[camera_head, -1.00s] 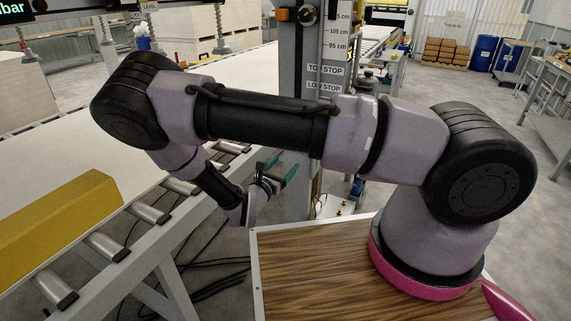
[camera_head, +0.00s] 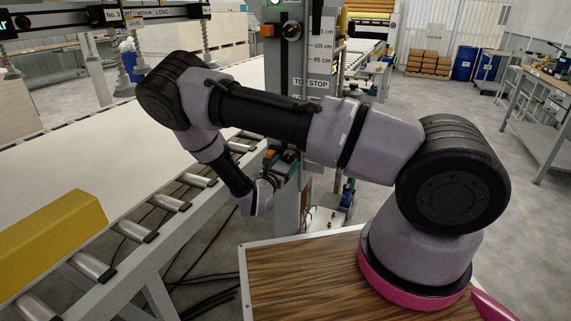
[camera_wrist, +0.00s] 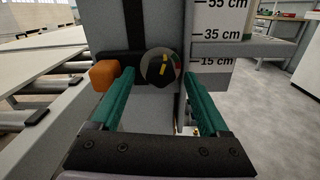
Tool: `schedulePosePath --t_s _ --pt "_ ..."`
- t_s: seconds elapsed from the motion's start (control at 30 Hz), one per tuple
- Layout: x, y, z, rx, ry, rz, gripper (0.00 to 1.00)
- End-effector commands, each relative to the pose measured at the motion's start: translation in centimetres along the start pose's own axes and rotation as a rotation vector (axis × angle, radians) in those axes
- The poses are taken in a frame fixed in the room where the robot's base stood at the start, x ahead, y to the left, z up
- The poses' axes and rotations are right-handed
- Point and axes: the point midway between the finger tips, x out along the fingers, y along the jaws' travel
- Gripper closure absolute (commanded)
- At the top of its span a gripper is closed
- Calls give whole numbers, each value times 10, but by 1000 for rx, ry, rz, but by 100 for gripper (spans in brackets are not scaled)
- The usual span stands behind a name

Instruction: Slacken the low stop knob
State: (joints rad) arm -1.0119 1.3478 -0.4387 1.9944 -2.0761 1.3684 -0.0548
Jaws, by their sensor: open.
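In the head view, my gripper (camera_head: 283,171) is close to the knob and partly hides that area.
The column (camera_head: 283,75) carries a cm scale, a "TOP STOP" label (camera_head: 309,84) and an upper knob (camera_head: 291,31) beside another orange block. A roller conveyor (camera_head: 170,201) with a pale board lies to the left. A yellow bar (camera_head: 50,240) lies at its near edge.

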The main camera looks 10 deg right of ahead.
Motion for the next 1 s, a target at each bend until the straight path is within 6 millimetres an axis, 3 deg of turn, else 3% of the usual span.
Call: schedulePosePath --t_s 0.27,0.3,0.5,0.77,1.0 --pt "2 0 0 0 0 0 21" --pt "2 0 0 0 0 0 29" --pt "2 0 0 0 0 0 100" --pt "2 0 0 -27 0 1 100" --pt "2 0 0 -150 0 1 100"
